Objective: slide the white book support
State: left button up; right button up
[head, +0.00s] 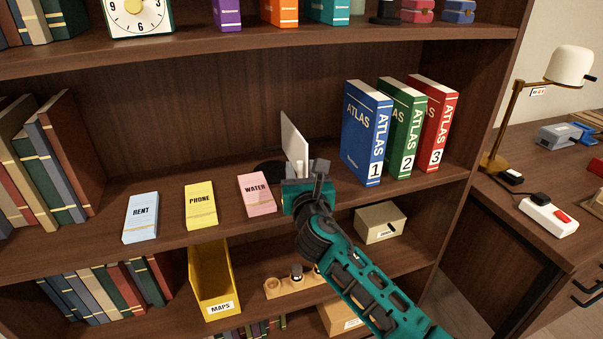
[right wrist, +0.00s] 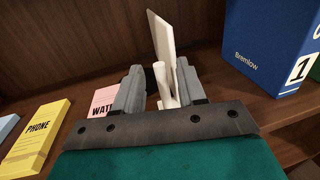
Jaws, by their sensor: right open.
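The white book support (head: 293,142) stands upright on the middle shelf, left of the atlases. It has a thin tall plate and a short rounded post at its front. My right gripper (head: 305,170) reaches in from the front and hides the lower part of the support. In the right wrist view, the two grey fingers of the right gripper (right wrist: 158,85) are spread apart. The post and lower part of the white book support (right wrist: 161,40) show between them, with a gap on the left side; contact on the right cannot be told. My left gripper is not in view.
Blue (head: 366,135), green (head: 403,130) and red (head: 435,125) atlases stand to the right, with bare shelf before them. Rent (head: 141,215), phone (head: 201,205) and pink water (head: 257,194) pads lie to the left. An upper shelf (head: 300,38) hangs above.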

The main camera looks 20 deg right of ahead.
jog(key=shift+w, duration=0.2)
jog(key=shift+c, duration=0.2)
grip_shut()
jog(key=shift+d, duration=0.15)
